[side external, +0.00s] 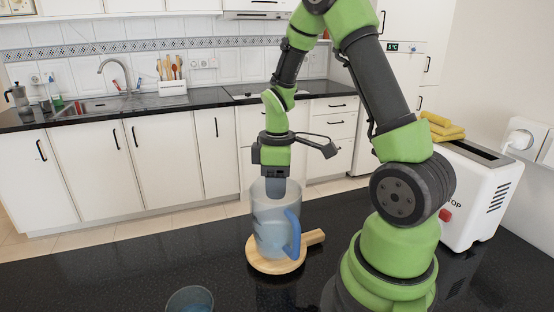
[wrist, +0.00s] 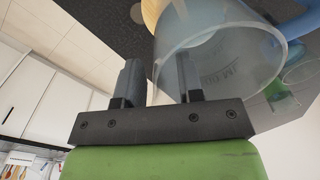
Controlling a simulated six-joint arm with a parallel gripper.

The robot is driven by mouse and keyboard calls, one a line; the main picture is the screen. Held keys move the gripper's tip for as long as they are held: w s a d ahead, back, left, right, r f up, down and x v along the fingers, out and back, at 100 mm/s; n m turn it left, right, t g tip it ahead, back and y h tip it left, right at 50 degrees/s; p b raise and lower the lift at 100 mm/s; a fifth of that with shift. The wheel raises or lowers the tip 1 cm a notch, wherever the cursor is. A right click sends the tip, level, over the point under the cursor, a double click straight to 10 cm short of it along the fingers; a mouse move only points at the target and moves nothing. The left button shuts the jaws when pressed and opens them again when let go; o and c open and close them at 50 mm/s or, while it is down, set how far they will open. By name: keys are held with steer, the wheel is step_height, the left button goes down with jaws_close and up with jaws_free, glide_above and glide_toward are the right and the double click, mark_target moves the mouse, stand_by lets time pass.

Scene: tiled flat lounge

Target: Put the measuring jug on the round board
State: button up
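The measuring jug (side external: 262,217), clear with a blue handle, stands upright on the round board (side external: 258,265), a wooden disc with a short handle pointing right. Its base appears to rest on the board. My gripper (side external: 275,188) points down at the jug's mouth. In the wrist view, the jug (wrist: 228,62) fills the upper right, and my gripper's fingers (wrist: 160,78) are spread apart. One finger is outside the jug and the other appears inside, with the jug's wall between them and a visible gap. Part of the board (wrist: 153,12) shows at the top.
A bluish glass (side external: 190,301) stands at the front left of the black counter. A white toaster (side external: 480,195) with a yellow cloth (side external: 440,126) on top stands at the right. A kitchen counter with a sink (side external: 100,105) is in the background. The counter left of the board is clear.

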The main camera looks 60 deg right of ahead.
step_height(320, 180, up, 11)
steer(key=shift+d+r, duration=0.1)
steer(key=shift+d, duration=0.05)
steer(key=s+a+r+m+t, duration=0.3)
steer(key=s+a+m, duration=0.1)
steer(key=a, duration=0.3)
steer(key=s+a+r+m+t+y, duration=0.1)
steer(key=s+a+r+m+t, duration=0.2)
steer(key=a, duration=0.5)
steer(key=shift+s+r+m+t, duration=0.4)
steer(key=shift+s+m+t, duration=0.2)
steer(key=shift+s, duration=0.2)
